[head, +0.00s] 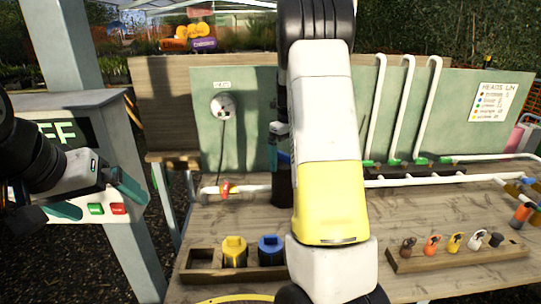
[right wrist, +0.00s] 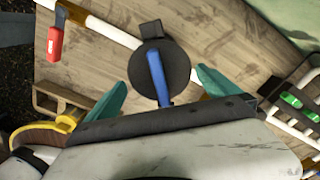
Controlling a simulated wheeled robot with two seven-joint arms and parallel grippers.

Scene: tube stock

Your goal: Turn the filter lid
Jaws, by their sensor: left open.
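The filter lid (right wrist: 178,66) is a black disc with a blue bar handle (right wrist: 157,78) in the right wrist view. My right gripper (right wrist: 161,92) is open, its teal fingers apart on either side of the handle, with gaps on both sides. In the head view the black filter body (head: 282,187) stands upright on the white pipe at the bench's middle. My right arm hides much of it and its lid. My left gripper (head: 97,198) is open and empty at the far left, in front of the white panel box (head: 112,120).
A wooden tray (head: 205,278) with a yellow cap (head: 234,250) and a blue cap (head: 270,248) stands at the front. A wooden rack (head: 440,258) with several coloured tags is at right. A red-handled valve (head: 226,189) sits on the pipe left of the filter. White pipes cross the bench's right side.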

